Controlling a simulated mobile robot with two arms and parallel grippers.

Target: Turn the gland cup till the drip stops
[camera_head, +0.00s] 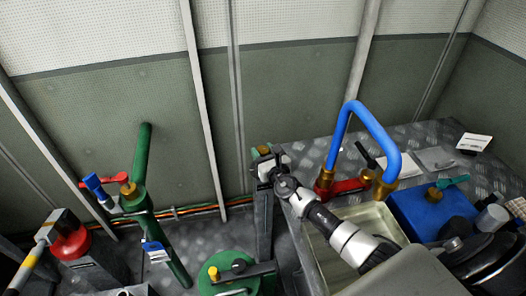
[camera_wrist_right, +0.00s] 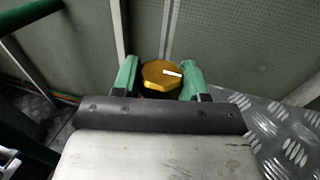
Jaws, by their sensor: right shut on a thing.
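The brass gland cup (camera_wrist_right: 160,74) with a short white mark on its top sits between the two green fingers of my right gripper (camera_wrist_right: 160,80) in the right wrist view. The fingers are shut on it from both sides. In the head view my right gripper (camera_head: 266,168) reaches left to the top of a grey post, and a bit of the brass cup (camera_head: 263,149) shows just above it. The fingers partly hide the cup's sides. No drip can be made out in either view. I cannot make out my left gripper.
A blue bent pipe (camera_head: 346,128) with brass ends rises beside a red lever (camera_head: 348,186) on the checker-plate bench (camera_head: 425,131). A shallow tray (camera_head: 317,256) and a blue box (camera_head: 420,210) are near my right arm. A green pipe (camera_head: 139,165) with valves stands at left.

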